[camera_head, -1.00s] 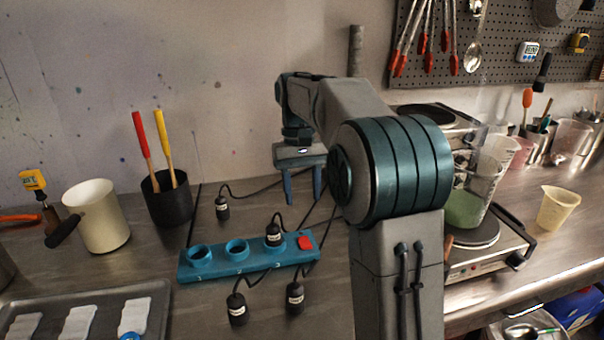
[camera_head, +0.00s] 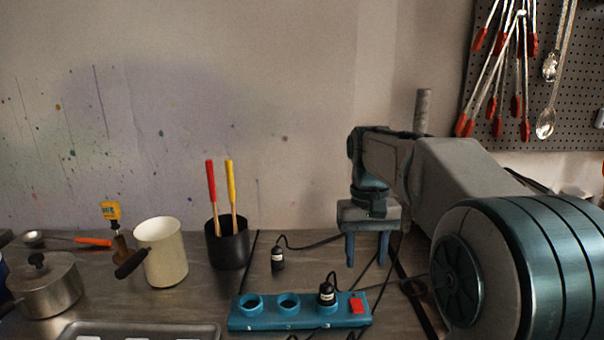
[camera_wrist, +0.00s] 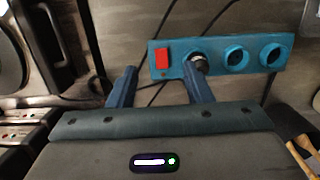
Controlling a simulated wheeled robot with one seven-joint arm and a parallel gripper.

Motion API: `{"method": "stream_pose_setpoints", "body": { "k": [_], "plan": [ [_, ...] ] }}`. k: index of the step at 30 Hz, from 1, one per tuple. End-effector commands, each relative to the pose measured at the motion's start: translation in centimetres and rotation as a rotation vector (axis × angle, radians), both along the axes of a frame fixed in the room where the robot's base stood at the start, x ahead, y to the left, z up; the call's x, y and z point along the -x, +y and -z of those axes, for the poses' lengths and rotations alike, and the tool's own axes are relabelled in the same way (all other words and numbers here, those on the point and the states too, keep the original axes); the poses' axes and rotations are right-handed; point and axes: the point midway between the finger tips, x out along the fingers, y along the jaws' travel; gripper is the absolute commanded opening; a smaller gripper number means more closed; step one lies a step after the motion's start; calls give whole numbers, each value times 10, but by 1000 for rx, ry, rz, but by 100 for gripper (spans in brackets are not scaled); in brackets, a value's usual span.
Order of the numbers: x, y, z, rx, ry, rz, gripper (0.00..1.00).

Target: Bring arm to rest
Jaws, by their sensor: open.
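My gripper (camera_head: 367,250) hangs from my arm, pointing down, above the back of the worktop behind the teal power strip. Its two blue fingers are apart with nothing held between them. It also shows in the wrist view (camera_wrist: 160,88), where the fingers reach toward the teal power strip (camera_wrist: 222,58). In the head view, the teal power strip (camera_head: 262,323) lies on the worktop with a red switch at its right end. One black plug (camera_head: 326,294) sits in the socket nearest the switch; the other two sockets are empty.
A loose black plug (camera_head: 278,259) lies behind the strip. A black cup (camera_head: 229,248) with red and yellow handled tools, a cream pot (camera_head: 163,262) and a steel saucepan (camera_head: 48,288) stand left. A tray (camera_head: 150,329) is at the front. Tongs (camera_head: 497,75) hang at right.

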Motion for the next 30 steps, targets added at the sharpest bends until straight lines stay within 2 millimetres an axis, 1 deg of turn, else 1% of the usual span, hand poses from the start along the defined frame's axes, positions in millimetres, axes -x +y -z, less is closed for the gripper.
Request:
{"method": "stream_pose_setpoints", "body": {
  "k": [1, 7, 12, 15, 18, 21, 24, 30],
  "plan": [
    [17, 0, -5, 2, -30, 0, 45],
    [75, 0, 6, 4, -156, 5, 45],
    [125, -2, 25, 0, -257, 10, 45],
    [149, -2, 39, -4, -307, 13, 45],
    [166, -2, 50, -6, -343, 14, 45],
    [176, -3, 58, -9, -365, 14, 45],
    [180, -3, 61, -10, -372, 15, 45],
    [180, -3, 61, -10, -372, 15, 45]
  ]
}}
